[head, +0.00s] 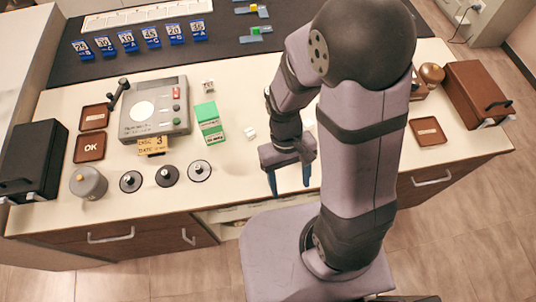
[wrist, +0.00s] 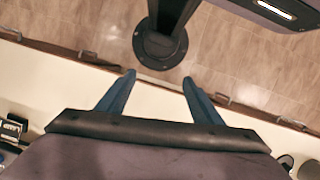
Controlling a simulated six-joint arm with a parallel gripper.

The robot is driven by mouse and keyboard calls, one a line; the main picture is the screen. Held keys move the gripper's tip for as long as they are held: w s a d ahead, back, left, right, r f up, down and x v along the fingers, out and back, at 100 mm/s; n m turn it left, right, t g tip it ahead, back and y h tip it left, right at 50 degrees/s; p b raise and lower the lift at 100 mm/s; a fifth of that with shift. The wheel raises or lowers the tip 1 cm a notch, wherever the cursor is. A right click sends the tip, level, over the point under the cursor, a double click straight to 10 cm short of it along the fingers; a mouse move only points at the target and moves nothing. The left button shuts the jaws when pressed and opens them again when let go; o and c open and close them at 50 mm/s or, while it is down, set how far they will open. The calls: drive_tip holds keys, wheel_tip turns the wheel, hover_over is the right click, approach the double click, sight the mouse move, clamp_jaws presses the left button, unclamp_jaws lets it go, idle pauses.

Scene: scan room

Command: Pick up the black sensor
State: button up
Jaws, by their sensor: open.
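My gripper (head: 289,180) hangs over the counter's front edge, with its blue fingers apart. In the wrist view my gripper (wrist: 158,78) is open, with nothing between the fingers. I cannot clearly identify the black sensor. A small black object with a pale label (wrist: 12,128) is cut off at the left edge of the wrist view, apart from the fingers; I cannot tell whether it is the sensor. My arm hides part of the counter in the head view.
A grey device (head: 155,108) and green box (head: 209,122) stand behind. Right are a brown tray (head: 428,131) and brown box (head: 477,95).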

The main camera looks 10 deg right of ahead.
drive_tip(key=w+a+m+t, duration=0.1)
drive_tip(key=w+m, duration=0.1)
drive_tip(key=w, duration=0.1)
drive_tip(key=w+a+f+m+t, duration=0.1)
drive_tip(key=w+m, duration=0.1)
drive_tip(key=w, duration=0.2)
drive_tip(key=w+a+f+m+t, duration=0.1)
drive_tip(key=w+m, duration=0.2)
drive_tip(key=w, duration=0.1)
drive_tip(key=shift+w+f+y+p, duration=0.1)
drive_tip(key=shift+w+y+p, duration=0.05)
drive_tip(key=shift+y+p, duration=0.2)
drive_tip(key=shift+w+a+m+t, duration=0.1)
drive_tip(key=shift+w+m+t, duration=0.3)
drive_tip(key=shift+m, duration=0.8)
drive_tip(key=shift+w+m, duration=0.1)
drive_tip(key=shift+m, duration=0.2)
drive_tip(key=shift+f, duration=0.1)
drive_tip(key=shift+f+p, duration=0.3)
drive_tip(key=shift+f, duration=0.65)
drive_tip(key=shift+f, duration=0.15)
